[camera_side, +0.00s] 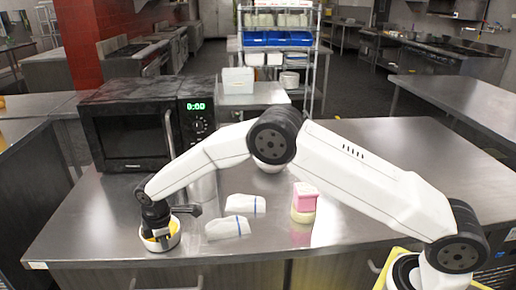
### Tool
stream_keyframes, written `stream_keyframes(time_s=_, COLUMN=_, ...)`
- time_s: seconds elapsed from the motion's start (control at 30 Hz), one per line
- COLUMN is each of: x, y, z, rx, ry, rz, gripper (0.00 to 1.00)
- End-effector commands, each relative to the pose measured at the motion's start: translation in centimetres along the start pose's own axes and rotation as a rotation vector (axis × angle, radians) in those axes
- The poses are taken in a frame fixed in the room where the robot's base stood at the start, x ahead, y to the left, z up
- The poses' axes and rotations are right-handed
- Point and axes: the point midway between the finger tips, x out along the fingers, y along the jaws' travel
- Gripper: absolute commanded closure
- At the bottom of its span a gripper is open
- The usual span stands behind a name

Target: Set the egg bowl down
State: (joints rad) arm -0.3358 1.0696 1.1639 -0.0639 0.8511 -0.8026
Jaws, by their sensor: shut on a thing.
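The egg bowl (168,243) is a small white bowl with yellow inside, near the front left of the steel counter. My gripper (156,232) points down at the bowl and is shut on it at its left inner side. The fingertips are partly hidden by the bowl's rim. The bowl looks upright and at or very near the counter top; I cannot tell whether it touches.
A black microwave (140,130) stands behind the bowl. Two folded white cloths (228,228) with blue stripes lie to the right, then a pink and cream block (304,202). The steel counter (90,225) is bare left of the bowl, and its front edge is close.

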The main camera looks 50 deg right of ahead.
Motion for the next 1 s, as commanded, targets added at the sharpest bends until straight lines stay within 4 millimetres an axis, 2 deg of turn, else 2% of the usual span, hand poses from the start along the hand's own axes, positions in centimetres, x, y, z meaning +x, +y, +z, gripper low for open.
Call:
stream_keyframes(time_s=0.13, x=0.2, y=0.0, z=0.0, rx=0.000, ry=0.001, rz=0.002, gripper=1.00)
stream_keyframes(time_s=0.2, x=0.3, y=0.0, z=0.0, rx=0.000, ry=0.000, rz=0.000, gripper=0.76)
stream_keyframes(time_s=0.27, x=0.3, y=0.0, z=0.0, rx=0.000, ry=0.000, rz=0.000, gripper=0.60)
stream_keyframes(time_s=0.73, x=-0.2, y=0.0, z=0.0, rx=0.000, ry=0.000, rz=0.000, gripper=0.60)
stream_keyframes(time_s=1.0, x=-2.8, y=0.0, z=0.0, rx=0.000, ry=0.001, rz=0.001, gripper=0.60)
